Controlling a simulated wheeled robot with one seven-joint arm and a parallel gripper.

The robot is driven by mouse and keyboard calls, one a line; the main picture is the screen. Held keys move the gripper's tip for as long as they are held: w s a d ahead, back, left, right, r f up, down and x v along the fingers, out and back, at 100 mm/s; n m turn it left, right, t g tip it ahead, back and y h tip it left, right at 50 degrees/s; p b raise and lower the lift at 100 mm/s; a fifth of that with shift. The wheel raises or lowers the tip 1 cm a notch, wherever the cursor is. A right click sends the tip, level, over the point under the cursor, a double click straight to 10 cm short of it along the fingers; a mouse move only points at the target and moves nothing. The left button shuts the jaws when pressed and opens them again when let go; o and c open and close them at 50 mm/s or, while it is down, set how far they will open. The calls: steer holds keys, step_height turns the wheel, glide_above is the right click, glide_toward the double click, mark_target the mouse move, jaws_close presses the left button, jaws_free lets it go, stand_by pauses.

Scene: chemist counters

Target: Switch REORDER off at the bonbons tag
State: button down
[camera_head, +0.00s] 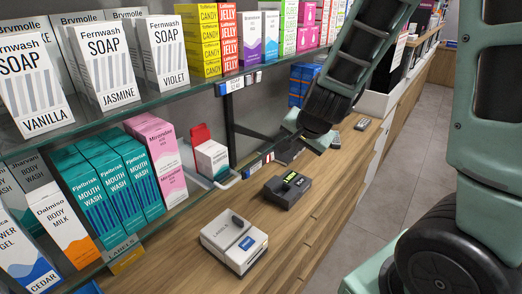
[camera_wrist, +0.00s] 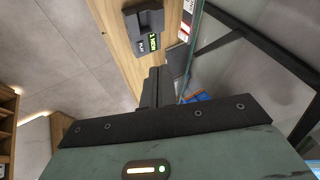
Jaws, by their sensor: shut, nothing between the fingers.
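My gripper (camera_head: 287,150) is shut and empty. Its dark fingers point at the end of the lower glass shelf, close to a row of small tags (camera_head: 257,164) on that shelf's edge. The wrist view shows the closed fingers (camera_wrist: 153,84) and a white and red tag (camera_wrist: 187,22) on the shelf edge, above and right of them. I cannot tell whether the fingers touch a tag. Another tag group (camera_head: 239,83) hangs on the upper shelf edge, below the candy and jelly boxes. The word bonbons and any REORDER switch are too small to read.
A black device with a green display (camera_head: 288,190) lies on the wooden counter; it also shows in the wrist view (camera_wrist: 146,28). A white label box (camera_head: 234,241) stands nearer. A red and white box (camera_head: 211,158) sits left of the tags. A dark shelf bracket (camera_head: 229,120) stands behind.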

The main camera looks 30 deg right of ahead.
mark_target(272, 156)
steer(key=shift+f, duration=0.1)
steer(key=w+f+b, duration=0.1)
steer(key=w+f, duration=0.7)
steer(key=w, duration=0.1)
steer(key=shift+d+f, duration=0.3)
steer(key=shift+f, duration=0.05)
stand_by(0.4)
